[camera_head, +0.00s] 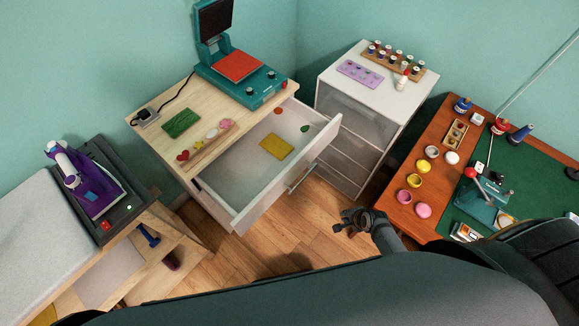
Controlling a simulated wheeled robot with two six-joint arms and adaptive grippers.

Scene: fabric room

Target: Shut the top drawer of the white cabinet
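The white cabinet (200,199) has a light wooden top and stands in the middle. Its top drawer is pulled well out toward the lower right. The drawer front (290,176) is white with a metal bar handle (301,178). Inside the drawer lie a yellow piece (276,146), a small orange piece (278,111) and a small green piece (305,128). My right gripper (342,220) is empty, with its fingertips apart, over the floor to the right of the drawer front and not touching it. My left gripper is not in view.
A teal heat press (240,82) stands on the cabinet top. A white drawer unit (345,125) stands close behind the open drawer's right end. A wooden table (425,205) with paint pots is at right, an ironing station (85,185) at left. Bare floor (290,235) lies before the drawer.

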